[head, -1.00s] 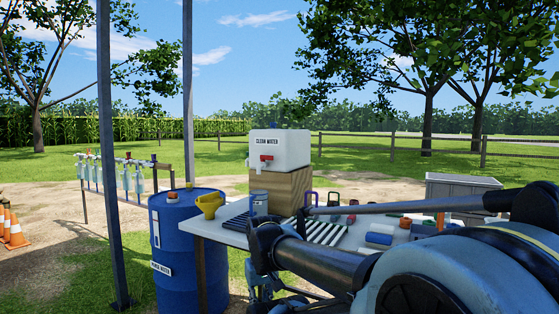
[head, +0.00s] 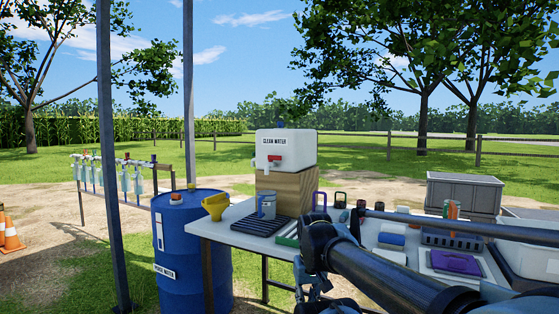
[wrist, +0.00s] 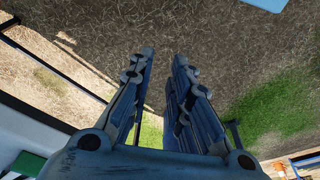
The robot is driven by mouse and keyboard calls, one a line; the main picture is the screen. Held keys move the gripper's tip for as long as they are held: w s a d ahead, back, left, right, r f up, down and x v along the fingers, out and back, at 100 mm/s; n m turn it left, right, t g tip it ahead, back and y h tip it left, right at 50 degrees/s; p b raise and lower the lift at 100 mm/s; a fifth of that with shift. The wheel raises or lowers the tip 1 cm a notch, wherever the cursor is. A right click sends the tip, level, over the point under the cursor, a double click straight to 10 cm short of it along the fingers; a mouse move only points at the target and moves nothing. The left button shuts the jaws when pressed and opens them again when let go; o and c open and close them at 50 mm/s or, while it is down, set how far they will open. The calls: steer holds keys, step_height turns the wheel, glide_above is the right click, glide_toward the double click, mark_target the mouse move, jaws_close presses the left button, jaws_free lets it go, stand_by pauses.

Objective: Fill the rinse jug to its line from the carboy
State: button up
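The white carboy (head: 287,146), labelled CLEAN WATER, sits on a wooden block (head: 287,192) on the table. Its red-handled tap (head: 274,160) faces the front left. A grey jug (head: 266,206), which looks like the rinse jug, stands upright on the table below the tap. Its fill line and water level are too small to tell. My gripper (wrist: 163,56) is open and empty in the wrist view, with bare ground beyond its fingers. In the head view it hangs low at the table's front edge, partly cut off, apart from the jug. The wrist view shows neither jug nor carboy.
A dark ribbed mat (head: 262,232) lies before the jug. Bottles, a rack and a purple item (head: 457,263) crowd the table's right. A post (head: 109,150) stands front left.

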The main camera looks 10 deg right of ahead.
steer(key=w+a+r+m+y, duration=0.45)
steer(key=w+r+m, duration=0.25)
steer(key=w+r, duration=0.45)
steer(key=m+t+y, duration=0.8)
steer(key=m+y, duration=0.2)
steer(key=m, duration=0.8)
glide_toward(279, 157)
steer(key=x, duration=1)
steer(key=shift+w, duration=0.4)
jaws_close()
